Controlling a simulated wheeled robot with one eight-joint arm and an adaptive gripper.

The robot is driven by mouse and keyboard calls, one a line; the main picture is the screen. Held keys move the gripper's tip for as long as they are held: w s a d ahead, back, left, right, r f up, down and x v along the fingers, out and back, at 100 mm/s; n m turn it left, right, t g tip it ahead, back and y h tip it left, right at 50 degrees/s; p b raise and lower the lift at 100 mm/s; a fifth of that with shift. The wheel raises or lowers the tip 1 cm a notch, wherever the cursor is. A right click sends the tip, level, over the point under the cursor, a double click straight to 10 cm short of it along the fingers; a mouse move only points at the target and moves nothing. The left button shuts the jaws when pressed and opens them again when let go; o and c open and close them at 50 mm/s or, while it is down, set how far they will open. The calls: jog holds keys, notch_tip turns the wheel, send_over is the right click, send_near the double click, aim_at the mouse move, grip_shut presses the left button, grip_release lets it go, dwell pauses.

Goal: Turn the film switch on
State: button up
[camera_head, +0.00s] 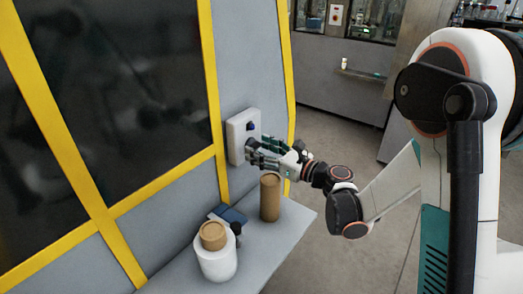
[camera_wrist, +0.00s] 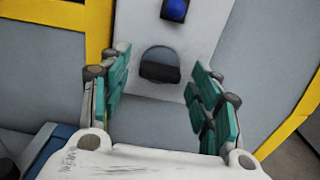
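A white switch box (camera_head: 236,132) is fixed to the grey wall panel between yellow frame bars. In the wrist view, its plate (camera_wrist: 212,40) carries a blue round button (camera_wrist: 176,10) on a dark mount near the top edge. Below it is a grey round control with a black part (camera_wrist: 160,72). I cannot tell from markings which one is the film switch. My gripper (camera_head: 264,152) is in front of the box's lower part. In the wrist view, its teal fingers (camera_wrist: 162,92) are spread, with the black control seen between them. Contact cannot be told.
A grey ledge (camera_head: 275,262) runs below the box. On it stand a brown cylinder (camera_head: 270,200) under my gripper, a white roll (camera_head: 216,262) with a brown core, and a dark blue flat item (camera_head: 230,217). Dark windows lie left; open floor lies right.

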jog(key=c, duration=0.9)
jog(key=shift+m, duration=0.3)
jog(key=m+b, duration=0.1)
jog(key=m, duration=0.3)
jog(key=m+b, duration=0.1)
jog(key=m, duration=0.8)
jog(key=shift+b, duration=0.4)
jog(key=shift+m, duration=2.1)
